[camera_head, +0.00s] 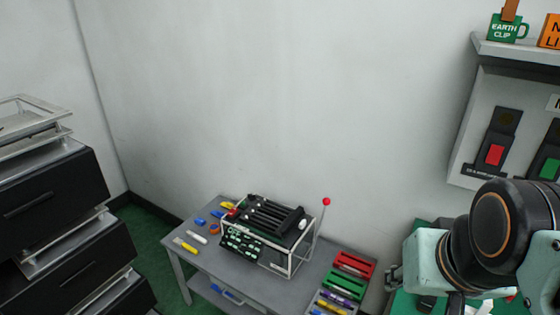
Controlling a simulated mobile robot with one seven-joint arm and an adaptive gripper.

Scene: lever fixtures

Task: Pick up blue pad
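Small blue pieces lie on the grey table (232,266). One blue piece (200,221) is near the table's left back edge, and another blue piece (217,213) is just behind it to the right. They are too small to tell which is the blue pad. My arm, with a black round joint and pale green links, fills the lower right. A grey metal part at its left side may belong to my gripper (394,277). It is well to the right of the blue pieces and apart from them. Its fingers are not clear.
A framed black machine (268,225) and a red-knobbed lever (326,202) stand on the table. Red and green trays (352,264) are at its right. A white marker (197,237) and yellow pieces lie at left. Black drawers (50,190) stand far left; a switch panel hangs right.

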